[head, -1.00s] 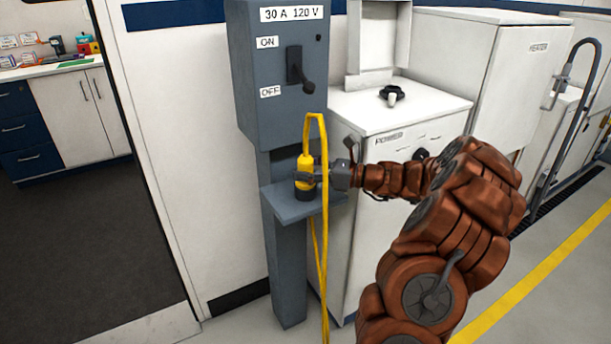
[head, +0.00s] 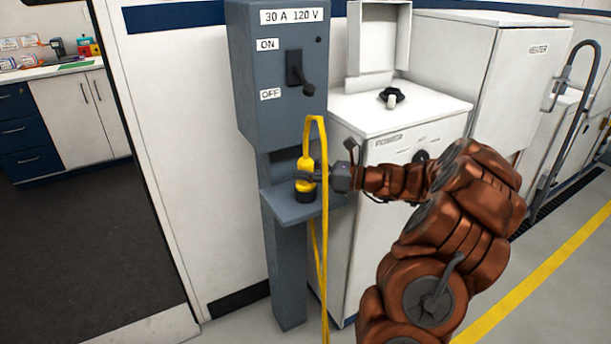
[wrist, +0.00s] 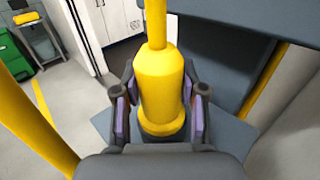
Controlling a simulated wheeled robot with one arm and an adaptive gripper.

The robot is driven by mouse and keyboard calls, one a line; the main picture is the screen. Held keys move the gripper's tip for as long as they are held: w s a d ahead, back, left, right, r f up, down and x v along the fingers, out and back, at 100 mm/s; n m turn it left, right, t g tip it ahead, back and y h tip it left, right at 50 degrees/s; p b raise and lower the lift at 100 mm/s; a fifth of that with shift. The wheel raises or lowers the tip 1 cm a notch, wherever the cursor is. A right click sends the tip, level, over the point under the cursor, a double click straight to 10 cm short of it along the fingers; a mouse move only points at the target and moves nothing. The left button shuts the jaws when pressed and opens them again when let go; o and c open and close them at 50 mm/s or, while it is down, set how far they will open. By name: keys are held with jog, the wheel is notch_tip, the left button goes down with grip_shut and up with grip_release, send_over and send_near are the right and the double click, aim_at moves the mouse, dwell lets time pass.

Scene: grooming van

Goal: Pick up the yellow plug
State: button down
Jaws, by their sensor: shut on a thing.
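The yellow plug (head: 305,172) stands upright on the small grey shelf (head: 322,207) of the power pedestal, with a dark base under it. Its yellow cord (head: 323,225) loops up from the top and hangs down past the shelf's front. My gripper (head: 310,177) reaches in from the right and is shut on the plug. In the wrist view, the plug (wrist: 160,90) sits between the two purple-padded fingers (wrist: 160,117). Whether the base touches the shelf is hard to tell.
The grey pedestal box (head: 275,75) with its switch lever (head: 300,75) at OFF rises above the shelf. A white POWER cabinet (head: 410,110) stands close on the right, behind my arm. A yellow floor line (head: 540,270) runs across open floor at right.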

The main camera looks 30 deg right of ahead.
aim_at(305, 158)
jog(key=shift+r, duration=0.1)
notch_tip(305, 158, up, 4)
jog(key=shift+f, duration=0.1)
jog(key=r+v, duration=0.1)
jog(key=v, duration=1.5)
notch_tip(305, 158, up, 7)
jog(key=p, duration=0.8)
jog(key=shift+r, duration=0.15)
